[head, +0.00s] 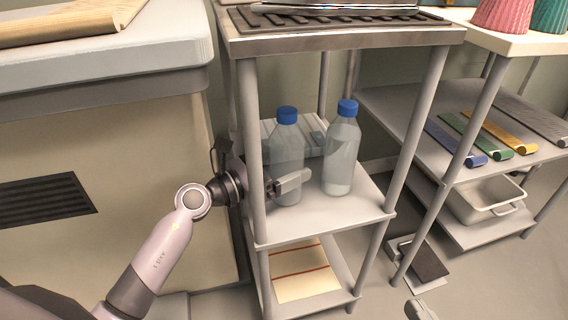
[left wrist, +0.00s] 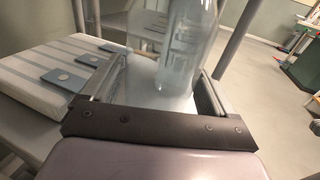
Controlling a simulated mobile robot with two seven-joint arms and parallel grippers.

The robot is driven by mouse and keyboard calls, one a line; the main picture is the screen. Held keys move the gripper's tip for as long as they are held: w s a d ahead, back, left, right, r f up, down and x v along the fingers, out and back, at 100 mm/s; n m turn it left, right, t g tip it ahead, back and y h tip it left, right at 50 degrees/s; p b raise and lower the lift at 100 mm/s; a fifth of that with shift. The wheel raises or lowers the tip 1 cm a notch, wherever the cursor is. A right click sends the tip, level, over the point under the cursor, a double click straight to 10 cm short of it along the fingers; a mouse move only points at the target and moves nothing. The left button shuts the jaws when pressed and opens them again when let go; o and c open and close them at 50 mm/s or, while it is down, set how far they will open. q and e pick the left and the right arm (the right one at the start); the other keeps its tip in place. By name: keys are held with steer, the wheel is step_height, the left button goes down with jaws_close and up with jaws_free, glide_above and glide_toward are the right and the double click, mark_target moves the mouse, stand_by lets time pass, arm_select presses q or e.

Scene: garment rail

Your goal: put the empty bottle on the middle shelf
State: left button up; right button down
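Two clear bottles with blue caps stand upright on the middle shelf (head: 314,222) of a grey rack. My left gripper is open around the left bottle's lower part. In the left wrist view a clear bottle (left wrist: 187,45) stands between the fingers, nearer the right one, with a gap at the left. Only a bit of my right gripper (head: 421,309) shows at the bottom edge.
A striped folded item (head: 300,128) with blue tabs lies behind the bottles. Rack posts stand close to my left arm. A lower shelf (head: 335,270) holds a flat sheet (head: 301,275). A shelf at right (head: 400,105) holds coloured rolls and, below, a white tray (head: 483,202).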

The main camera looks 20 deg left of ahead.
arm_select(q)
steer(key=shift+r, duration=0.25)
steer(key=p+v, duration=0.1)
steer(key=v, duration=1.1)
arm_select(e)
steer(key=shift+w+a, duration=0.15)
steer(key=shift+a, duration=0.2)
arm_select(q)
steer(key=shift+f, duration=0.1)
steer(key=shift+s+a, duration=0.1)
arm_select(e)
steer(key=shift+s, duration=0.2)
